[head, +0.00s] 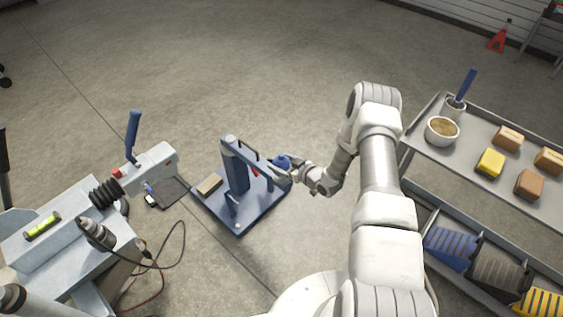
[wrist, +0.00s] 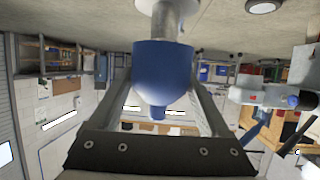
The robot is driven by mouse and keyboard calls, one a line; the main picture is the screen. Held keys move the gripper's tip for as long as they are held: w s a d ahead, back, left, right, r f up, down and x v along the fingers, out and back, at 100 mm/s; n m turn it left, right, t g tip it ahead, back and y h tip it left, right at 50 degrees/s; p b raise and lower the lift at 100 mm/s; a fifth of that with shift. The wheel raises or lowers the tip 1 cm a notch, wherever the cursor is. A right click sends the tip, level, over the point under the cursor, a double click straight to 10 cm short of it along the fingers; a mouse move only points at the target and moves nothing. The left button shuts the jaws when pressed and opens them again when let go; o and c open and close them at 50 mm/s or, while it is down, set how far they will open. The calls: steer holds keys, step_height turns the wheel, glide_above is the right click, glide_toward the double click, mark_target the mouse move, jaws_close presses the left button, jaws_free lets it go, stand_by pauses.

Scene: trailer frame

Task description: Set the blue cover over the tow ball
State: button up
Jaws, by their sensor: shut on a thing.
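The blue cover (head: 281,161) is at the far end of the blue stand's arm, and my gripper (head: 289,168) meets it from the right. In the wrist view, which is upside down, the cup-shaped blue cover (wrist: 163,70) with a small knob sits between my two fingers. My gripper (wrist: 160,92) is shut on it. The grey metal neck of the tow ball (wrist: 167,18) meets the cover's rim. The ball itself is not visible; the cover hides it. I cannot tell whether the cover is fully down.
The blue stand (head: 236,170) has a flat base (head: 240,220) on the floor. The trailer frame (head: 70,230) with its coupler (head: 150,165) and cables lies left. A grey cart (head: 480,130) with a bowl (head: 441,130) and several blocks stands right. Open floor lies beyond.

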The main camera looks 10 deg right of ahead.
steer(key=shift+f, duration=0.25)
steer(key=o, duration=1.2)
steer(key=shift+c, duration=0.2)
steer(key=p+v, duration=0.4)
steer(key=v, duration=1.3)
steer(key=shift+s, duration=0.2)
steer(key=shift+r, duration=0.15)
